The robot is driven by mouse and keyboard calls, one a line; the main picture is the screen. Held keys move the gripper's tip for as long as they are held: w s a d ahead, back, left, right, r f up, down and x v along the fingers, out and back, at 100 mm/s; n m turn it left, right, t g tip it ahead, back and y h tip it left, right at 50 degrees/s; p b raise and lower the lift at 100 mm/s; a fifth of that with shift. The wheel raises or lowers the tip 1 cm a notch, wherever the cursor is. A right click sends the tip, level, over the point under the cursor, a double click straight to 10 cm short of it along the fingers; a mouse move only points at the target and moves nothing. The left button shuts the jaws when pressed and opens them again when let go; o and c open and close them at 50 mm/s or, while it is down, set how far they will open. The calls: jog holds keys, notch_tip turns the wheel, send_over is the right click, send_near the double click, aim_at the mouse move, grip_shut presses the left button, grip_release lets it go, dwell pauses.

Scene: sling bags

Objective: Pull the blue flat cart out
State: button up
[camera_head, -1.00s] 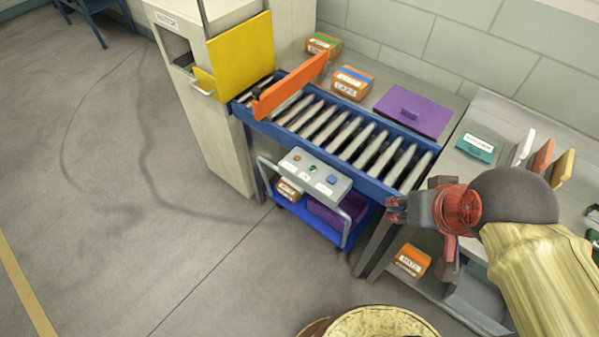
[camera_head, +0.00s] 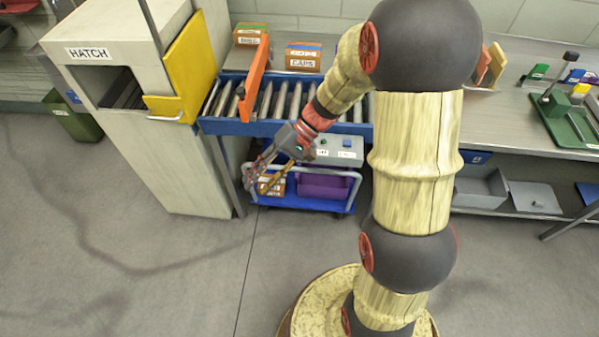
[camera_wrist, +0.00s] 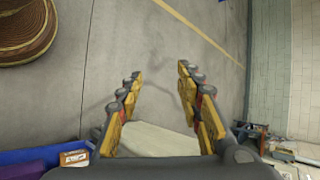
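The blue flat cart (camera_head: 300,203) stands on the floor under the roller conveyor. It has a grey tube handle (camera_head: 330,170) and carries an orange box (camera_head: 272,187) and a purple bin (camera_head: 325,187). My gripper (camera_head: 256,186) reaches down at the cart's left end, overlapping the handle's left side in the head view; contact is unclear. In the wrist view my gripper (camera_wrist: 160,78) is open, with nothing seen between the fingertips. The cart's blue deck (camera_wrist: 28,162) shows at the lower left there, beside the fingers.
The conveyor's blue frame (camera_head: 230,128) runs above the cart. The hatch cabinet (camera_head: 180,165) stands close on the left. A grey control box (camera_head: 338,150) is above the cart. A bench with a lower shelf (camera_head: 500,215) is at the right. The floor in front is clear.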

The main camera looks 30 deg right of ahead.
jog(key=w+d+f+m+t+y+b, duration=0.1)
jog(key=w+d+f+m+t+y, duration=0.1)
jog(key=w+f, duration=0.35)
jog(key=w+d+f+m+t+y+b, duration=0.1)
jog(key=w+d+f+m+t+y, duration=0.15)
jog(key=f, duration=0.65)
jog(key=m+t+h+b, duration=0.3)
jog(key=m+t+h, duration=0.4)
jog(key=t+h, duration=0.65)
send_near(300, 170)
jog(key=w+d+f+t+y, duration=0.1)
jog(key=w+f+t+y, duration=0.1)
jog(key=w+y, duration=0.1)
jog(key=x, duration=0.2)
jog(key=b+x, duration=0.1)
jog(key=x, duration=0.4)
jog(key=shift+w+d+f, duration=0.15)
jog(key=shift+w+f, duration=0.1)
jog(key=shift+w, duration=0.2)
jog(key=shift+c, duration=1.2)
grip_shut()
